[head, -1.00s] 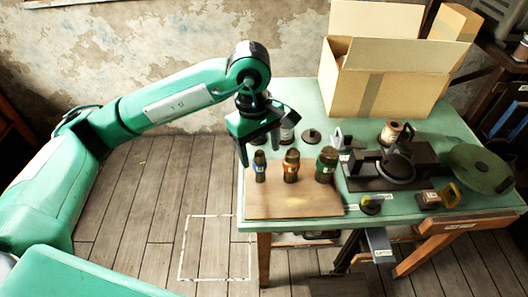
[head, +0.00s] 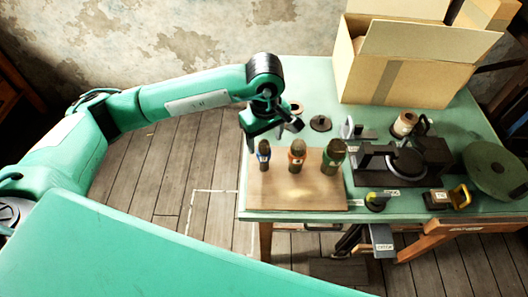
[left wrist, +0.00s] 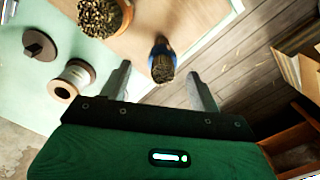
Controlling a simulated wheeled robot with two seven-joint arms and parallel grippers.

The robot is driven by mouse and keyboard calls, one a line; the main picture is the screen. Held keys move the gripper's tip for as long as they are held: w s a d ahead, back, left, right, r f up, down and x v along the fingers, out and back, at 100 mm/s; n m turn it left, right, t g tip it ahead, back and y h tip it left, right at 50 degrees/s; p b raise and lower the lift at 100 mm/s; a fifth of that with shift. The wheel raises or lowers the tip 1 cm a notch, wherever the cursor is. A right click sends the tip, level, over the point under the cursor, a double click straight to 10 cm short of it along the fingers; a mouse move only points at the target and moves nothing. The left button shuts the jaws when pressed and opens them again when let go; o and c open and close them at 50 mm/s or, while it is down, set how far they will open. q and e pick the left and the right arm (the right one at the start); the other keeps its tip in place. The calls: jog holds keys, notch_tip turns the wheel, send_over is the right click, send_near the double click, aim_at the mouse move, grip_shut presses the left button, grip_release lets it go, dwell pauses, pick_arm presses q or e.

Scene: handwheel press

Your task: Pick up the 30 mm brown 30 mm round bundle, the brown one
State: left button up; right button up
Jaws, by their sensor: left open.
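Three dark round bundles stand upright on a light-brown board (head: 300,195). The left one is the slimmest, with a blue band (head: 264,154); the middle one has an orange-brown band (head: 297,156); the right one is thickest, with a green band (head: 333,157). My left gripper (head: 273,136) is open and empty, just behind and above the blue-banded bundle. In the left wrist view, the blue-banded bundle (left wrist: 162,62) shows between and beyond the open fingers (left wrist: 160,88), and the orange-brown-banded bundle (left wrist: 100,16) is at the top left. My right gripper is not in view.
A handwheel press (head: 405,163) stands right of the board, with a green disc (head: 495,170) beside it. An open cardboard box (head: 400,75) is behind. A dark disc (head: 320,123) and a spool (left wrist: 72,80) lie near the gripper. The board's front is clear.

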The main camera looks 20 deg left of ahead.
aim_at(264, 149)
pick_arm(q)
jog(key=f, duration=0.1)
jog(key=f+p, duration=0.2)
jog(key=f, duration=0.1)
jog(key=shift+s+a, duration=0.1)
jog(key=shift+a, duration=0.15)
jog(key=shift+f, duration=0.5)
jog(key=c, duration=1)
jog(key=shift+c, duration=0.3)
jog(key=shift+r, duration=0.1)
